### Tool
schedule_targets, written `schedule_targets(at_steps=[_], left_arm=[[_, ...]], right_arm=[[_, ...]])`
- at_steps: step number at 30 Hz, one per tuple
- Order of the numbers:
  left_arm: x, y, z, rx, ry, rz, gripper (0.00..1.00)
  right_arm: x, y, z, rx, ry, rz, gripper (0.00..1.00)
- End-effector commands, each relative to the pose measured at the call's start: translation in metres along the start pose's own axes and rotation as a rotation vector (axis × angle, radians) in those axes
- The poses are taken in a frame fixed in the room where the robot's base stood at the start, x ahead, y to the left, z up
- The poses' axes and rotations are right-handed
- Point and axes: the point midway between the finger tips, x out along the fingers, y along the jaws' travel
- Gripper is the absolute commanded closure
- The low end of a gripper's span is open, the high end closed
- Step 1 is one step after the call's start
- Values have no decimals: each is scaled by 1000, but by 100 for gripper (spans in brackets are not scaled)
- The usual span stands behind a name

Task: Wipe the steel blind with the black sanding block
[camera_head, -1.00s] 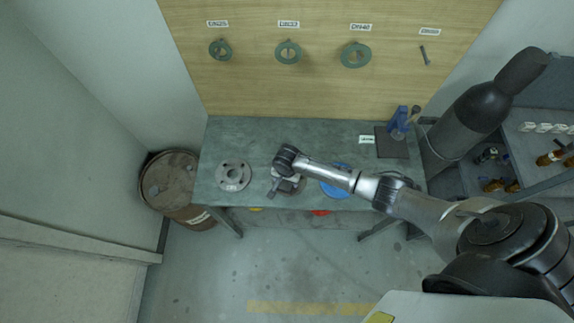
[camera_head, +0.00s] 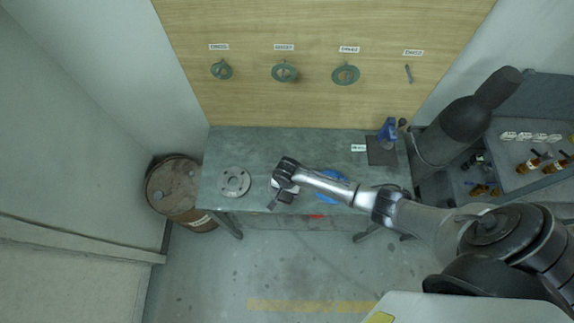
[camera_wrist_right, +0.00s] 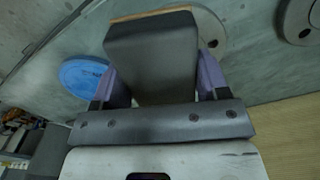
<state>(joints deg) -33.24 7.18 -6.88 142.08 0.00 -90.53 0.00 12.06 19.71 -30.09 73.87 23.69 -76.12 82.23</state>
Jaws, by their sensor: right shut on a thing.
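My right gripper (camera_head: 279,198) is over the front middle of the workbench. In the right wrist view my right gripper (camera_wrist_right: 164,82) is shut on the black sanding block (camera_wrist_right: 153,55), a dark block with a thin tan edge at its far end. A grey round disc, apparently the steel blind (camera_wrist_right: 212,28), lies on the bench behind the block and is mostly hidden by it. I cannot tell whether block and disc touch. In the head view my wrist covers most of that disc. My left gripper is not in view.
A grey flange with holes (camera_head: 233,182) lies to the left on the workbench (camera_head: 255,145), and a blue disc (camera_head: 331,187) lies to the right, partly behind my arm. A dark mat (camera_head: 381,151) with a blue tool is at back right. A rusty drum (camera_head: 172,182) stands left.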

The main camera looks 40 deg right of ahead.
Motion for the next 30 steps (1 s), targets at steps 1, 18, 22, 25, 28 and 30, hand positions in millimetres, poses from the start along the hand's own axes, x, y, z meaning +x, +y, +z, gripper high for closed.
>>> schedule_targets(at_steps=[1, 18, 22, 25, 28, 30], left_arm=[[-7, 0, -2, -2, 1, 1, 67], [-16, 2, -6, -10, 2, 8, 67], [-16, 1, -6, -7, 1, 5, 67], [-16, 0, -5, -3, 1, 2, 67], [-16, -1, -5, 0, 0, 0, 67], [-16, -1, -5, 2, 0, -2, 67]], right_arm=[[-8, -1, 1, -1, 0, -1, 54], [-26, -6, 3, -11, -1, -2, 54], [-26, -6, 3, -11, -1, -2, 54], [-26, -6, 3, -11, 0, -2, 54], [-26, -6, 3, -11, 0, -2, 54], [-26, -6, 3, -11, 0, -2, 54]])
